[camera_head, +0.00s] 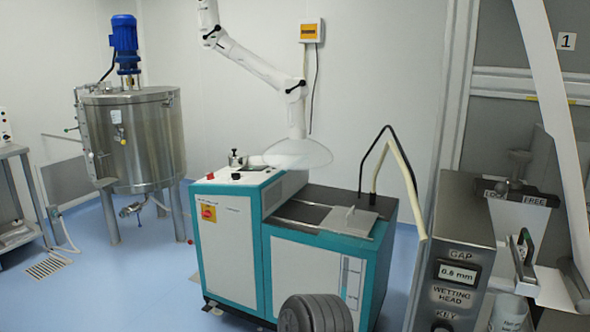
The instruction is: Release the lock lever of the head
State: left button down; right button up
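A "LOCK / FREE" label (533,200) is at the right of the head view, behind a steel box. A dark grey lever-like part (518,168) stands at this label and covers part of the lettering. It looks like the lock lever, but its exact position is hard to tell. The steel control box (462,225) in front carries "GAP", "WETTING HEAD" and "KEY" markings and a display (459,273) that seems to read 0.6 mm.
A steel tank (140,140) is at left. A dark ridged round object (315,314) shows at bottom.

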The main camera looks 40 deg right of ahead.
aim_at(500, 188)
jog(key=i+z, duration=0.1)
jog(key=i, duration=0.35)
jog(key=i+j, duration=0.15)
jog(key=i, duration=0.3)
jog(key=i+j+z, duration=0.15)
jog(key=i, duration=0.35)
jog(key=i+z, duration=0.45)
jog(key=i, duration=0.15)
jog(key=i+j+z, duration=0.2)
jog(key=i+z, duration=0.35)
jog(key=z, duration=0.3)
jog(key=i+j+z, duration=0.1)
jog(key=z, duration=0.35)
jog(key=i+j+z, duration=0.1)
jog(key=z, duration=0.3)
jog(key=i+j+z, duration=0.1)
jog(key=z, duration=0.3)
jog(key=j+z, duration=0.25)
jog(key=z, duration=0.15)
jog(key=i+j+z, duration=0.1)
jog(key=z, duration=0.4)
jog(key=i+j+z, duration=0.1)
jog(key=j+z, duration=0.2)
jog(key=z, duration=0.2)
jog(key=j+z, duration=0.25)
jog(key=z, duration=0.25)
jog(key=j+z, duration=0.25)
jog(key=z, duration=0.25)
jog(key=j+z, duration=0.25)
jog(key=z, duration=0.2)
